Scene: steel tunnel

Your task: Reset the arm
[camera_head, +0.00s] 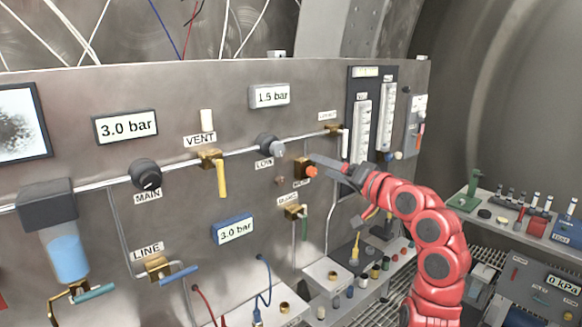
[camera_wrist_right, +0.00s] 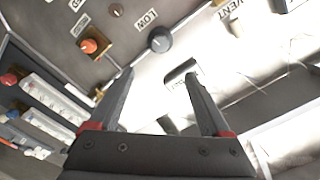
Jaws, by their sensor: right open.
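My right arm, red with dark joints, comes in from the lower right in the head view. Its right gripper (camera_head: 322,164) is in front of the panel, close by the orange-red button (camera_head: 311,171) on its brass block. In the wrist view the right gripper (camera_wrist_right: 159,74) has its two dark fingers spread, with nothing held between them. There the orange button (camera_wrist_right: 88,46) lies to the left of the fingers, apart from them. The LOW knob (camera_wrist_right: 160,40) is beyond the fingertips. My left gripper is not in view.
The panel carries the MAIN knob (camera_head: 146,175), VENT valve (camera_head: 211,159) with yellow handle, LINE valve (camera_head: 158,266) and flow tubes (camera_head: 362,120). Below stands a bench with small fittings (camera_head: 363,267). A side bench with a rack (camera_head: 520,215) is at right.

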